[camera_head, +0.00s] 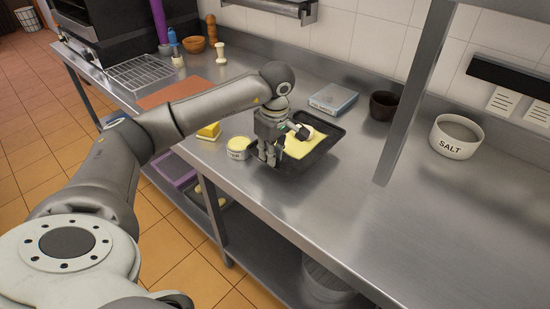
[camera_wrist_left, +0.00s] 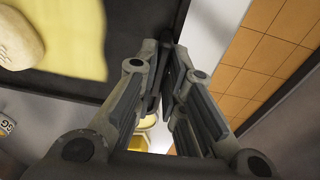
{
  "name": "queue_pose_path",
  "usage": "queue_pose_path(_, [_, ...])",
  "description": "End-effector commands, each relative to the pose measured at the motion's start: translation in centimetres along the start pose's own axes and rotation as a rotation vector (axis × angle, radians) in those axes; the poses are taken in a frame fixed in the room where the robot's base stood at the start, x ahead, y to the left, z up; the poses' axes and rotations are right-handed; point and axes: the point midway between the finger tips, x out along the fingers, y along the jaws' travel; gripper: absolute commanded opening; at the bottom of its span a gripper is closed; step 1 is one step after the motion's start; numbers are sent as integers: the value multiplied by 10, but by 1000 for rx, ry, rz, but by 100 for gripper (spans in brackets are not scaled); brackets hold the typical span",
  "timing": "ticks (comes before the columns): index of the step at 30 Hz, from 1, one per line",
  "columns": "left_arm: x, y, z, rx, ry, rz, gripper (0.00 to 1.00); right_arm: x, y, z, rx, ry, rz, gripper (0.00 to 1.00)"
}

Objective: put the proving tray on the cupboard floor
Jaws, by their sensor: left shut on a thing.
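The proving tray (camera_head: 325,150) is black and rectangular, with a yellow sheet (camera_head: 300,145) and a pale lump in it. It is on or just above the steel counter; I cannot tell which. My left gripper (camera_head: 272,160) is shut on its near-left rim. In the left wrist view the gripper (camera_wrist_left: 165,62) closes at the edge of the dark tray (camera_wrist_left: 130,82), with the yellow sheet (camera_wrist_left: 75,40) and pale lump at the upper left. The lower shelf (camera_head: 262,252) under the counter is partly hidden by the worktop. My right gripper is not in view.
A small tub (camera_head: 238,147) and a yellow block (camera_head: 208,131) stand left of the gripper. A steel post (camera_head: 412,100) rises right of the tray. The counter's right front is clear.

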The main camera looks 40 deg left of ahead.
Motion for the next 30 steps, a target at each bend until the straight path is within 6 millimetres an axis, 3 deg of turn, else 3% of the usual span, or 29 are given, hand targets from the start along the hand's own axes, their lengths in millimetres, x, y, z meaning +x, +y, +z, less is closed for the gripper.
queue_pose_path(8, [19, 16, 4, -1, -2, 1, 0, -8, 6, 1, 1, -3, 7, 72])
queue_pose_path(15, [45, 14, 7, 0, 0, 1, 0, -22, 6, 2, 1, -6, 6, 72])
queue_pose_path(26, [51, 14, 8, 0, 0, 3, 0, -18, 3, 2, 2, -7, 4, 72])
queue_pose_path(27, [52, 13, 8, 0, 0, 1, 13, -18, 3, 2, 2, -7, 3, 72])
queue_pose_path(30, [51, 13, 8, 0, 0, 0, 26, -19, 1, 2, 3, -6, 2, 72])
